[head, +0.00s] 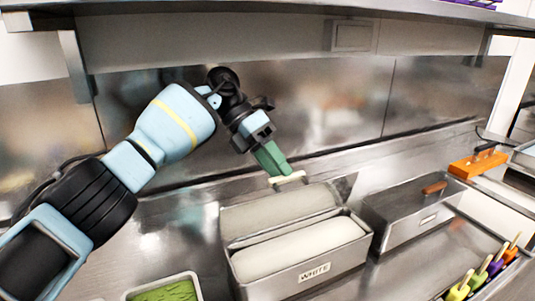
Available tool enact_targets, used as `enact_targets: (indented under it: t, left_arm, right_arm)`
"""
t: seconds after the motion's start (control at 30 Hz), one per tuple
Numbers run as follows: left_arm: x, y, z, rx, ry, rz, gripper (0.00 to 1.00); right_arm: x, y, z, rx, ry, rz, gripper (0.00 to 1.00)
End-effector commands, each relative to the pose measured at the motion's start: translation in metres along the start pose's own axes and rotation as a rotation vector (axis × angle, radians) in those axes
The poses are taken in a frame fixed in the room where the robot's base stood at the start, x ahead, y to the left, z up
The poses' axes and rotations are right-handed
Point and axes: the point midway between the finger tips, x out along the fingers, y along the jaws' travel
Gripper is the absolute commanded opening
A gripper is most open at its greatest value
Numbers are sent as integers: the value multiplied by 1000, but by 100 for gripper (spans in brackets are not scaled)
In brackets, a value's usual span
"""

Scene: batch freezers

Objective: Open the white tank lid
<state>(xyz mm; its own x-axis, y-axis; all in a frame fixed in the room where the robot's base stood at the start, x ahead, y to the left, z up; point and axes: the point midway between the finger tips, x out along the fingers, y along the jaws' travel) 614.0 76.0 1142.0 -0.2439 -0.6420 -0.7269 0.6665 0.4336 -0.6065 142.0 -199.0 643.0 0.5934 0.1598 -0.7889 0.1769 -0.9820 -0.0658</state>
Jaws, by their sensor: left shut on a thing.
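The white tank (318,281) is a steel box with a "WHITE" label on its front, at the lower middle of the head view. White contents show inside its open top. Its lid (278,207) stands tilted up along the tank's far side. A pale handle (288,180) is at the lid's upper edge. My left gripper (277,172) reaches down from above and is shut on this handle with its green fingers. The fingers partly hide the handle. My right gripper is not in view.
A second steel tank (405,236) with a lowered lid and brown handle (434,188) stands close on the right. An orange block (477,164) is at the far right. Colourful popsicles (478,280) are at the lower right. A green-filled tray (165,292) is at the lower left.

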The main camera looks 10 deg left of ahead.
Motion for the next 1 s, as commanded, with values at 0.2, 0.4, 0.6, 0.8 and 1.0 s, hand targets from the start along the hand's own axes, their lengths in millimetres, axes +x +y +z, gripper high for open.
enact_targets:
  t: [0.2, 0.4, 0.6, 0.8, 1.0]
  left_arm:
    - [-22, 8, -6, -13, 16, 3, 36]
    - [-51, 0, -3, -3, 9, -1, 36]
    - [-65, -4, -2, 4, 5, -1, 36]
    - [-72, -7, -2, 8, 4, -2, 36]
    - [-73, -8, -2, 9, 3, -2, 36]
  right_arm:
    - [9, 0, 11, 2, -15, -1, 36]
    - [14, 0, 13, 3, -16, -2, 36]
    - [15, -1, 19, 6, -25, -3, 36]
    - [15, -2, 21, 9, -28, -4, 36]
    - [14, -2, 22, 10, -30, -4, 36]
